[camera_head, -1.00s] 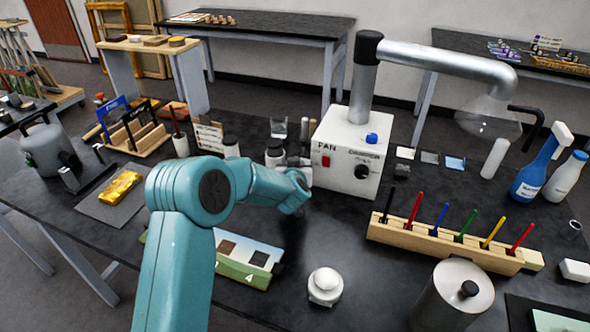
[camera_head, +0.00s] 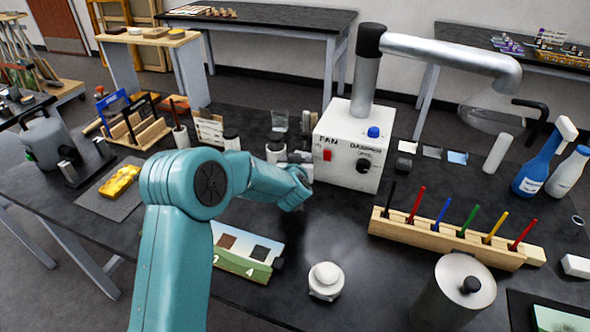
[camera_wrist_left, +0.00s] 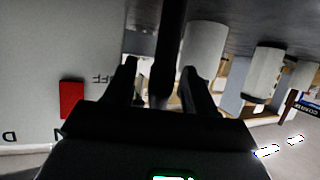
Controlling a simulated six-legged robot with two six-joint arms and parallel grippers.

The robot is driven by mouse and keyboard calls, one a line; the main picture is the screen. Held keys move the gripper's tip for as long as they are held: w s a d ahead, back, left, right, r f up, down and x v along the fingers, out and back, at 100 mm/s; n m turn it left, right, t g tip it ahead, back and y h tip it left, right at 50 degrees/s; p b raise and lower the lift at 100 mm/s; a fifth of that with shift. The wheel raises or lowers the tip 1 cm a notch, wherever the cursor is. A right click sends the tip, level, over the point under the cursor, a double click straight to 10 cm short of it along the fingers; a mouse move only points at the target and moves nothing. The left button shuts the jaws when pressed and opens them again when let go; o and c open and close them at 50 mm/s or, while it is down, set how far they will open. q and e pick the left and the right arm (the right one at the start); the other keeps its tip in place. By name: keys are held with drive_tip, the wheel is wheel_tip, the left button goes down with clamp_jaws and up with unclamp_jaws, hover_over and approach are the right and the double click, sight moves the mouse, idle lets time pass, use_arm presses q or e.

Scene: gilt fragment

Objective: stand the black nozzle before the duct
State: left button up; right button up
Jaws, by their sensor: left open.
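My left gripper (camera_wrist_left: 160,92) is open in the left wrist view, beside the white fan box (camera_wrist_left: 45,80). A dark slender upright piece (camera_wrist_left: 170,45), which looks like the black nozzle, shows between its fingers; I cannot tell whether they touch it. In the head view my left gripper (camera_head: 300,160) is mostly hidden by its own wrist at the left of the fan box (camera_head: 345,150). The nozzle cannot be made out clearly there. The grey duct (camera_head: 450,58) rises from the box, bends right and ends in a clear hood (camera_head: 490,118). My right gripper is not in view.
A wooden rack of coloured pens (camera_head: 455,240) lies right of centre. White-capped jars (camera_head: 275,148) stand close to the gripper. Dark table (camera_head: 330,225) is bare before the box.

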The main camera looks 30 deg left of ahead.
use_arm(q)
drive_tip(key=v, duration=1)
drive_tip(key=shift+s+d+b, duration=0.2)
drive_tip(key=shift+s+b, duration=0.15)
drive_tip(key=shift+r, duration=0.15)
